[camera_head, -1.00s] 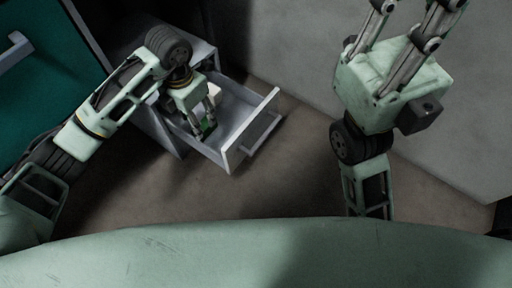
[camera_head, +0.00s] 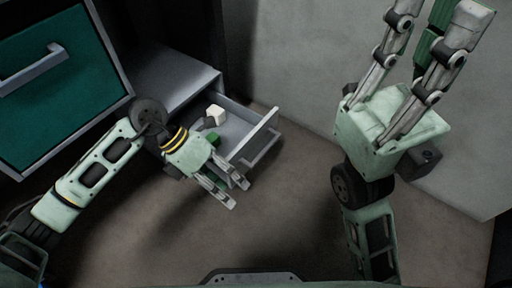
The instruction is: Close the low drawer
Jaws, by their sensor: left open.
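The low drawer is a grey, shallow drawer (camera_head: 262,139) pulled out of a grey cabinet (camera_head: 178,78) near the upper middle. Its front panel has a dark grey handle (camera_head: 260,151) on the outer face. A white block (camera_head: 216,114) and a small green item (camera_head: 214,138) show inside it. My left gripper (camera_head: 239,196) is open and empty, just off the drawer's near side, fingers pointing lower right. It hides part of the drawer's near wall; I cannot tell whether they touch. My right gripper (camera_head: 436,20) has its fingers apart at the upper right, far from the drawer.
A teal panel (camera_head: 65,95) with a grey bar handle (camera_head: 34,70) stands at the upper left. A pale grey wall or panel (camera_head: 300,60) rises behind and right of the drawer. Brown floor (camera_head: 280,225) is clear in front of the drawer.

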